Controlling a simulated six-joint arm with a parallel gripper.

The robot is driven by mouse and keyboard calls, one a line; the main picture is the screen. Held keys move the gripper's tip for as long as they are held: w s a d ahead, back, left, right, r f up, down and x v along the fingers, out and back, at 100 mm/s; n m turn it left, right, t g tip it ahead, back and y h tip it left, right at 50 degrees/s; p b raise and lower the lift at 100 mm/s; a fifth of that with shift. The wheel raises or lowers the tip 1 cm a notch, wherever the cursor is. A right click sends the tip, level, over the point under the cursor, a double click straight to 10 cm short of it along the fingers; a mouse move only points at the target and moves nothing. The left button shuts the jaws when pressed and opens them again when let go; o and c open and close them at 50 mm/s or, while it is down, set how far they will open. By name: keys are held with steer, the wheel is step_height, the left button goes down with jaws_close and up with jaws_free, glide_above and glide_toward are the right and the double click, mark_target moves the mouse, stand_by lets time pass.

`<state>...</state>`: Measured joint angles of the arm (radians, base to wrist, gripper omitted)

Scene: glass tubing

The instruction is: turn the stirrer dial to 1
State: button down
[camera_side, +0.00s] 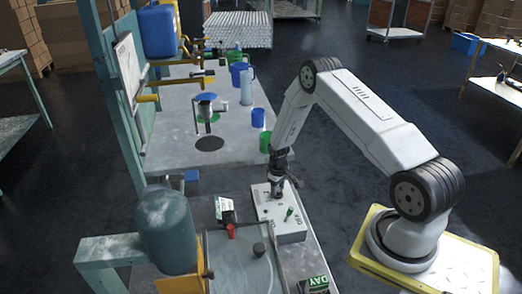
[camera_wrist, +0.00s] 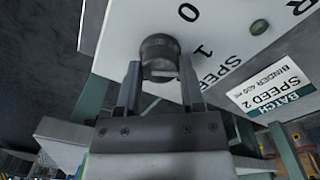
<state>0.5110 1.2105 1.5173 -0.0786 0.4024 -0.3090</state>
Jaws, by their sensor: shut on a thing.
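The stirrer dial (camera_wrist: 157,50) is a dark round knob on a pale panel, at the upper middle of the wrist view. The marks 0 and 1 are printed to its right. The direction it points is not clear. My gripper (camera_wrist: 161,76) has one finger on each side of the dial and is shut on it. In the side view my gripper (camera_side: 277,188) reaches down onto the white control box (camera_side: 290,228), where the arm's end hides the dial.
A small green switch (camera_side: 289,214) stands on the box near the dial. A card (camera_wrist: 274,90) reads "BATCH SPEED 2". A blue cup (camera_side: 258,118) and green cup (camera_side: 265,142) stand behind.

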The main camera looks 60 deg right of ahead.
stand_by(0.5)
steer(key=shift+c, duration=1.1)
jaws_free()
steer(key=shift+r, duration=0.2)
steer(key=shift+a+r, duration=0.15)
steer(key=shift+r, duration=3.6)
